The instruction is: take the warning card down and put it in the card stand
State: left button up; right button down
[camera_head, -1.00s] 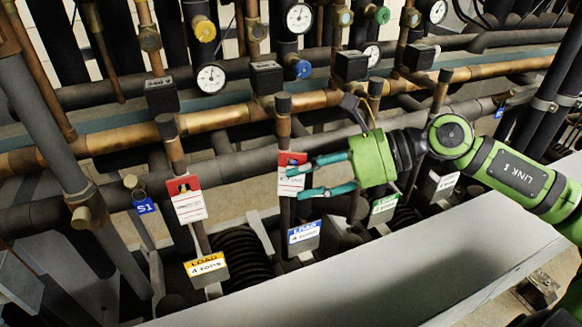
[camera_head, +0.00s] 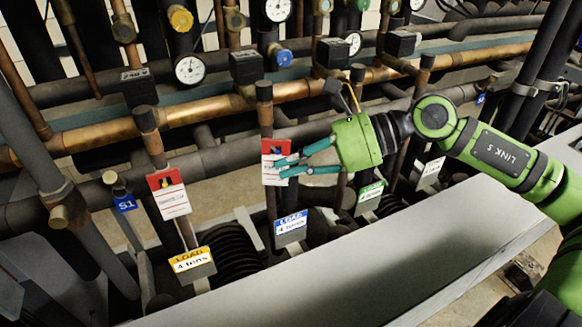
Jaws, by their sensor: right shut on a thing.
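Two red-and-white warning cards hang on the pipes. The left card (camera_head: 170,194) hangs on a vertical pipe with nothing touching it. The middle card (camera_head: 270,172) is at my right gripper (camera_head: 281,168). The teal fingers are shut on this card's right edge and cover part of it. The card is still upright against its pipe. My left gripper is out of view. I see no card stand that I can make out.
Load labels hang below: yellow (camera_head: 193,263), blue (camera_head: 291,226) and green (camera_head: 369,195). A blue S1 tag (camera_head: 125,203) is at the left. Pipes and gauges (camera_head: 190,69) crowd behind. A wide grey beam (camera_head: 400,240) runs across the front.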

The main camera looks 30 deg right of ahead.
jog(key=s+a+b, duration=0.1)
jog(key=s+b, duration=1.2)
jog(key=s, duration=0.5)
jog(key=shift+r, duration=0.1)
